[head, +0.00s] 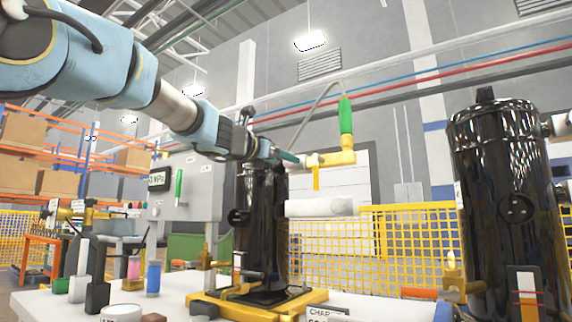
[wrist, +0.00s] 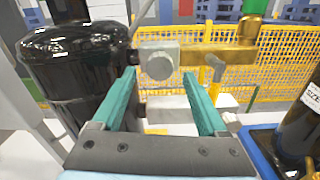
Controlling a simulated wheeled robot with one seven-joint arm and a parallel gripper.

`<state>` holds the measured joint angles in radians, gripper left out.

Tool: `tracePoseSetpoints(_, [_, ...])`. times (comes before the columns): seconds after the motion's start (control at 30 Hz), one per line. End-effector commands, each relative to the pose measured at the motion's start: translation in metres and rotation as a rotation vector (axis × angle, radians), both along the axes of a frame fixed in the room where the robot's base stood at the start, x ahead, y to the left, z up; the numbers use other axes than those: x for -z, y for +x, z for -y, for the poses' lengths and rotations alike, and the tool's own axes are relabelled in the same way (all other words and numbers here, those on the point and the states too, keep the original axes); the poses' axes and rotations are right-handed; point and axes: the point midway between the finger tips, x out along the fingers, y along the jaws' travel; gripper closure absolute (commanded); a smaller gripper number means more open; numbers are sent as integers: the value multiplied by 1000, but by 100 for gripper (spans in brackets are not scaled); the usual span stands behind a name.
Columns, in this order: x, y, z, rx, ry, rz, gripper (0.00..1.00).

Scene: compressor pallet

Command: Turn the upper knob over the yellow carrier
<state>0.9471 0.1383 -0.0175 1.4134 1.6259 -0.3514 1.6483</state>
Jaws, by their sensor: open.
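A black compressor (head: 262,220) stands upright on the yellow carrier (head: 255,309). The knob also shows in the head view (head: 312,160) near my fingertips. My gripper (wrist: 159,77) is open, with its teal fingers on either side of the knob's line. The knob appears between and just beyond the tips; I cannot tell whether they touch it. In the head view my gripper (head: 290,158) reaches in from the left, partly in front of the compressor's top.
A green hose fitting (head: 345,115) rises from the valve's right end, and a small lever hangs below the valve. Another black compressor (head: 500,200) stands right. A grey control box (head: 188,187) is left.

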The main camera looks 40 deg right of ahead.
Motion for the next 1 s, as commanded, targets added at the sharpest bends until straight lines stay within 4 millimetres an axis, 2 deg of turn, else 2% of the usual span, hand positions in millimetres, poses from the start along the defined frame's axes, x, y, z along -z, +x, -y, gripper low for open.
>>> tracePoseSetpoints(0.03, [0,-2,-12,-3,-1,1,24])
tracePoseSetpoints(0.2, [0,-11,-45,-3,-1,1,24])
tracePoseSetpoints(0.4, [0,-17,-68,-2,0,1,24])
tracePoseSetpoints(1.0, [0,-19,-73,-1,1,0,24])
